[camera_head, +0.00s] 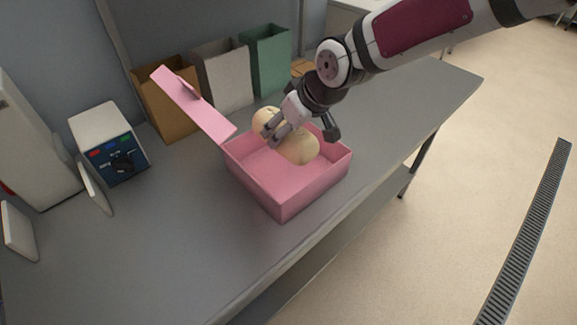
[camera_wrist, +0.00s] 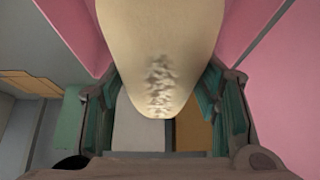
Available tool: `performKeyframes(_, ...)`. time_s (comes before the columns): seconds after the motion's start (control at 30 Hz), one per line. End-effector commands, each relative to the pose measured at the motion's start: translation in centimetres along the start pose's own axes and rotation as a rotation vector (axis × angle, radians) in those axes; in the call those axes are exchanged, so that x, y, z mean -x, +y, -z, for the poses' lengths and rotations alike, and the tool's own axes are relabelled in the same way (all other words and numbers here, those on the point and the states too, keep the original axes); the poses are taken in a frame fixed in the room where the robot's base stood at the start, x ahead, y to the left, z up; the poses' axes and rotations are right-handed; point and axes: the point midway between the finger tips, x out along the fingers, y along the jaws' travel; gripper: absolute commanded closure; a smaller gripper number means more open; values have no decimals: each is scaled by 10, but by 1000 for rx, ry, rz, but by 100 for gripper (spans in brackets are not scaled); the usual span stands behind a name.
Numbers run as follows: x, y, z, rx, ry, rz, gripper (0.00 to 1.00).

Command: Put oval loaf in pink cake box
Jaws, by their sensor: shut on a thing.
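The box lid stands raised on the left side. Part of the loaf is hidden behind the fingers.
Brown, white and green bags (camera_head: 222,75) stand along the wall behind the box. A blue-fronted device (camera_head: 122,160) and white panels are at the left. The grey counter (camera_head: 190,240) is clear in front of the box; its edge drops to the floor on the right.

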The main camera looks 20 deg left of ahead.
Motion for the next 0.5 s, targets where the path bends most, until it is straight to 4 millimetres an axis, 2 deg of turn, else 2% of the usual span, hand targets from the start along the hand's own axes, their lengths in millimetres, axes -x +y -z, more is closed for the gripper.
performKeyframes(0.2,-33,-2,-21,0,-3,3,78)
performKeyframes(0.5,-60,-1,-39,-2,-3,2,78)
